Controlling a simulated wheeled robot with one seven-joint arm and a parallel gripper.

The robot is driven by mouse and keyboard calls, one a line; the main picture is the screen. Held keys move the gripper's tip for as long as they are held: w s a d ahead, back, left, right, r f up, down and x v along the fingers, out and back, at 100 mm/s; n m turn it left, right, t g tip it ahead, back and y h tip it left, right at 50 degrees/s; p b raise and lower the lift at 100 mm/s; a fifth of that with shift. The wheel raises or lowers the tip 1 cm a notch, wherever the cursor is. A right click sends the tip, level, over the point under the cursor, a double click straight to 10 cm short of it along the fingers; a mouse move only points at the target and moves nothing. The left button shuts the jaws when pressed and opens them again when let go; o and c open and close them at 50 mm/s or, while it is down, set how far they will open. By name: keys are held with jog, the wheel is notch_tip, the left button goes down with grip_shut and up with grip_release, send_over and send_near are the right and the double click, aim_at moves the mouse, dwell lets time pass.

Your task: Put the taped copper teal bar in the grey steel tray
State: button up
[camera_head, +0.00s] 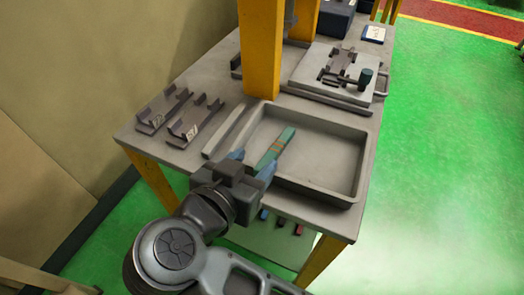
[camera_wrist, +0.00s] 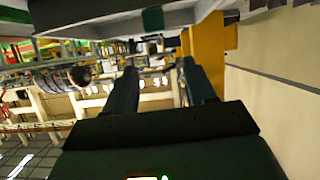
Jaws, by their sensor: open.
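The teal bar (camera_head: 276,146) with reddish-copper bands shows in the head view, lying at a slant over the left part of the grey steel tray (camera_head: 362,165). Its near end is close to the tray's near rim, partly hidden by my gripper. I cannot tell whether it rests flat on the floor of the tray or leans on the rim. My gripper (camera_head: 252,163) is open at the near end of the bar, its two bluish fingers spread to either side. In the wrist view the open fingers (camera_wrist: 159,66) have nothing between them; a small teal end (camera_wrist: 152,18) shows at the top.
Two dark brackets (camera_head: 180,117) lie left of the tray. A yellow post (camera_head: 261,50) stands behind it. A grey fixture plate (camera_head: 310,70) with a dark clamp is at the back. Small coloured pieces (camera_head: 281,221) show below the tabletop. The tray's right side is empty.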

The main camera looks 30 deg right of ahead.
jog(key=shift+s+a+r, duration=0.25)
jog(key=shift+s+a, duration=0.1)
jog(key=shift+a, duration=0.1)
jog(key=s+d+r+t+h, duration=0.3)
jog(key=s+d+r+t, duration=0.5)
jog(key=s+d+t, duration=0.5)
jog(key=s+a+f+n+g+y, duration=0.2)
jog(key=s+f+n+g+y, duration=0.1)
jog(key=s+y, duration=0.4)
jog(key=s+a+f+n+g+y, duration=0.2)
jog(key=s+f+n+g+y, duration=0.1)
jog(key=s+f+n+y, duration=0.3)
jog(key=shift+s+n+y, duration=0.5)
jog(key=shift+n+y, duration=0.1)
jog(key=shift+n, duration=0.2)
